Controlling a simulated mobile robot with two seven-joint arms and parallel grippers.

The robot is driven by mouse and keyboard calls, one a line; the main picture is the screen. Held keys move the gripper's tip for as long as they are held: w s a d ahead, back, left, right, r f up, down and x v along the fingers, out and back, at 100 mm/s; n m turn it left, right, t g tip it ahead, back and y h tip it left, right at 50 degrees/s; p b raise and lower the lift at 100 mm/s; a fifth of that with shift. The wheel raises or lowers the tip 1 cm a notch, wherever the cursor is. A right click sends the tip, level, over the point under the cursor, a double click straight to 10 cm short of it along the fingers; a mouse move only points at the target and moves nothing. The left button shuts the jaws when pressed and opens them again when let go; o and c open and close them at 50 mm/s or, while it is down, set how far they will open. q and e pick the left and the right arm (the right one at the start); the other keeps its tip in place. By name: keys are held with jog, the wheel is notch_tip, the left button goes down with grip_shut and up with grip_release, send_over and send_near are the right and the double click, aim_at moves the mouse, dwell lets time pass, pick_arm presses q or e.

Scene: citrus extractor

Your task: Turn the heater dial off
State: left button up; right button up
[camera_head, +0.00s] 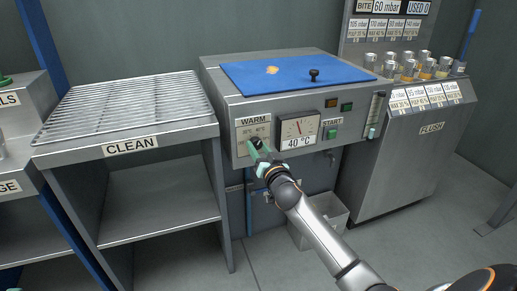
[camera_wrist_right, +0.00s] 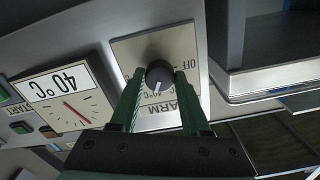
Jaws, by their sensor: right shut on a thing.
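The heater dial (camera_wrist_right: 160,76) is a dark round knob on a light plate (camera_wrist_right: 123,52) marked WARM, temperatures and OFF. The plate (camera_head: 264,130) also shows on the heater front in the head view. The dial's white mark points to the temperature markings on the WARM side, away from OFF. My right gripper (camera_wrist_right: 160,70) has its green fingers on either side of the dial and is shut on it. In the head view my right gripper (camera_head: 256,146) covers most of the dial. My left gripper is not in view.
A gauge (camera_head: 299,129) reading 40 °C and a green START button (camera_head: 331,134) sit right of the dial. The CLEAN rack (camera_head: 125,105) stands close on the left. A grey bin (camera_head: 330,212) stands below.

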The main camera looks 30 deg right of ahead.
grip_shut()
